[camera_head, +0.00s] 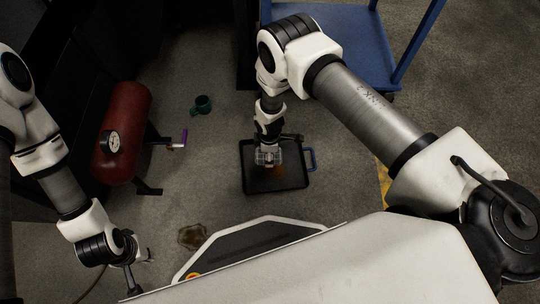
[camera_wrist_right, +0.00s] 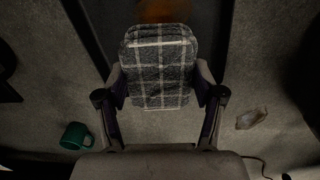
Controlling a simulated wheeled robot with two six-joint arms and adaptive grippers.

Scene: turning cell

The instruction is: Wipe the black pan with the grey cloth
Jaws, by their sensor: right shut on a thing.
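The black pan (camera_head: 290,181) lies flat on the floor in the middle of the head view, with a blue handle on its right side. A brown-orange stain on it shows in the head view and at the top of the right wrist view. My right gripper (camera_head: 268,154) is over the pan. It is shut on the grey checked cloth (camera_wrist_right: 160,65), which is a folded pad between the two fingers. I cannot tell whether the cloth touches the pan (camera_wrist_right: 205,22). My left gripper (camera_head: 141,258) is at the lower left, away from the pan, its fingers too unclear to judge.
A red tank (camera_head: 122,122) with a gauge stands at the left. A green mug (camera_head: 201,104) lies on the floor up and left of the pan. A blue cart (camera_head: 350,40) stands at the top right. Floor around the pan's left is clear.

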